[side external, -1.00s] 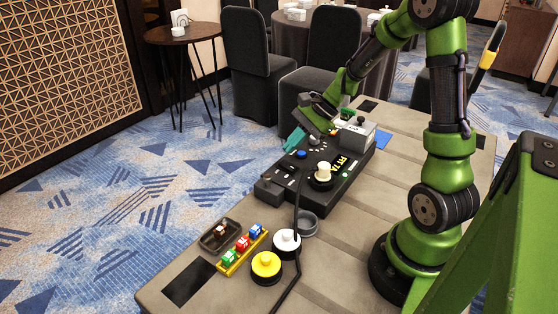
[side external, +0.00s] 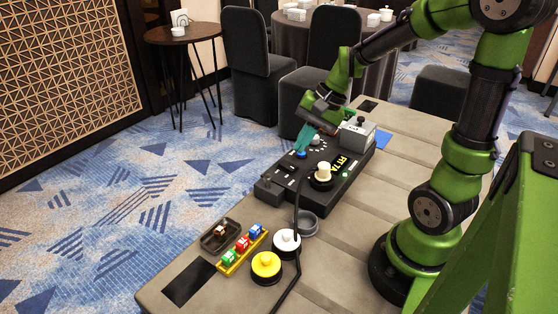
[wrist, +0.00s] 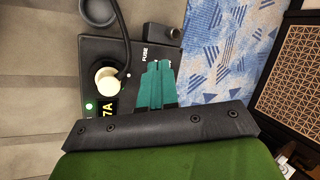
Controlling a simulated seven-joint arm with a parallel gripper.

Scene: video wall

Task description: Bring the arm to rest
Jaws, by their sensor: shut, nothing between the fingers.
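My gripper (side external: 303,141) has teal fingers and hangs over the far left part of a black control panel (side external: 272,187), close to a blue knob. In the wrist view the teal fingers (wrist: 158,66) lie side by side, shut with nothing between them, above the panel (wrist: 97,52). I cannot tell whether the fingertips touch the panel. My green arm reaches out from its base on the right of the table.
The panel carries a cream knob (side external: 323,172) and a grey box (side external: 357,138). Nearer stand a yellow button (side external: 266,265), a white button (side external: 287,241), a grey bowl (side external: 308,223), a dark tray (side external: 220,236) and a yellow rack (side external: 232,268) of coloured blocks. A cable crosses the table.

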